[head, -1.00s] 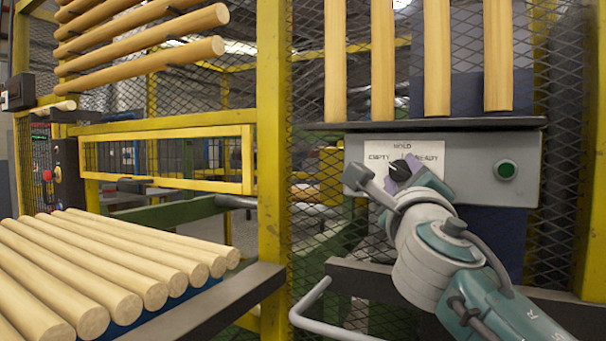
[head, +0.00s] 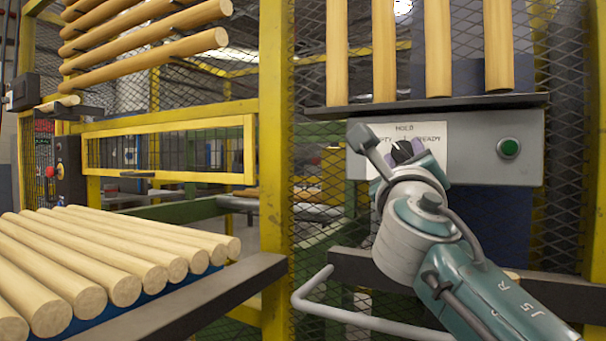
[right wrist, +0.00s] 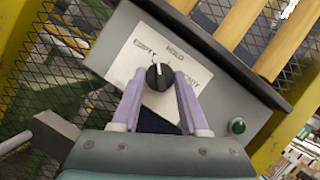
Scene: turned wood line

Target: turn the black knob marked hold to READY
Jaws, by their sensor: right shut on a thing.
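The black knob (right wrist: 159,77) sits on a white label on a grey panel (right wrist: 112,52), with the words EMPTY, HOLD and READY around it. In the right wrist view its white mark points straight up the picture, between EMPTY and HOLD. My right gripper (right wrist: 161,80) is shut on the knob, with one purple finger on each side. In the head view, my right gripper (head: 405,156) partly covers the label and EMPTY, and the knob (head: 402,151) shows dark between the fingers. My left gripper is not in view.
A green button (head: 509,148) is on the panel's right side. A dark ledge (head: 440,103) with upright wooden rods is just above. A yellow post (head: 272,170) and wire mesh stand left of the panel. Wooden rods (head: 90,265) lie on a rack at lower left.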

